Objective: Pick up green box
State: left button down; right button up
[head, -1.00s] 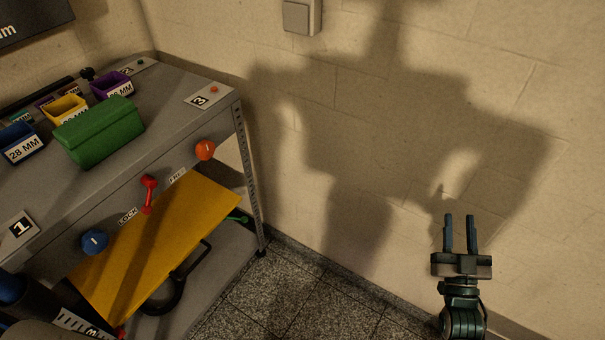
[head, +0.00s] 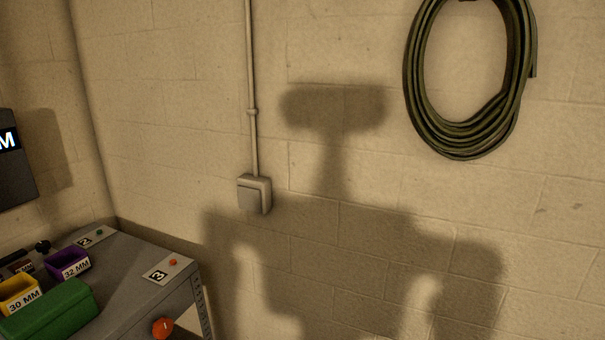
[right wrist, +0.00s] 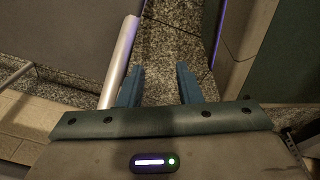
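The green box (head: 52,312) lies on the grey workbench at the lower left of the head view, in front of the yellow and purple bins. Its lower part is cut off by the picture's edge. My right gripper (right wrist: 158,88) shows in the right wrist view with its two fingers apart and nothing between them. It points down toward a speckled floor, away from the box. My left gripper is in neither current view.
The grey workbench (head: 128,262) holds a yellow bin (head: 18,295), a purple bin (head: 68,264) and a number 3 plate (head: 165,271). An orange knob (head: 162,327) is on its front. A switch box (head: 254,195) and a coiled hose (head: 412,85) are on the wall.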

aim_at(59, 313)
jog(key=u, duration=1.5)
